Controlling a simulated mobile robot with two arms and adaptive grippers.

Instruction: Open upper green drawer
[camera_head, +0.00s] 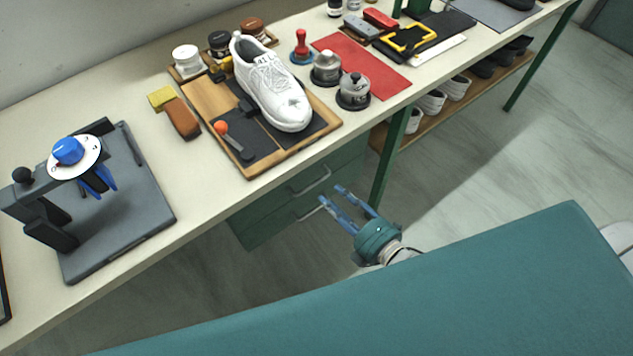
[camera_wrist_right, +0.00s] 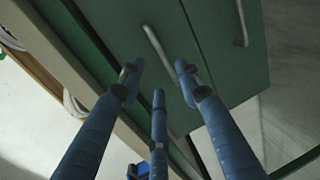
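The green drawer unit (camera_head: 252,221) hangs under the workbench, with two drawer fronts and two metal bar handles. The upper drawer's handle (camera_head: 311,181) is nearer the tabletop; the lower handle (camera_head: 311,209) is below it. Both drawers look shut. My right gripper (camera_head: 332,195) is in front of the unit, its blue fingers spread and empty. In the right wrist view, the fingers (camera_wrist_right: 158,85) point at the green fronts, close to the upper handle (camera_wrist_right: 158,50) but apparently not around it. The lower handle (camera_wrist_right: 242,22) is farther right there. My left gripper is not in view.
A white shoe (camera_head: 270,85) stands on a wooden board on the bench (camera_head: 110,100). A green table leg (camera_head: 389,160) is right of the drawers, with a shoe shelf (camera_head: 440,118) beyond. A grey stand with a blue knob (camera_head: 68,150) is at left. The floor before the drawers is clear.

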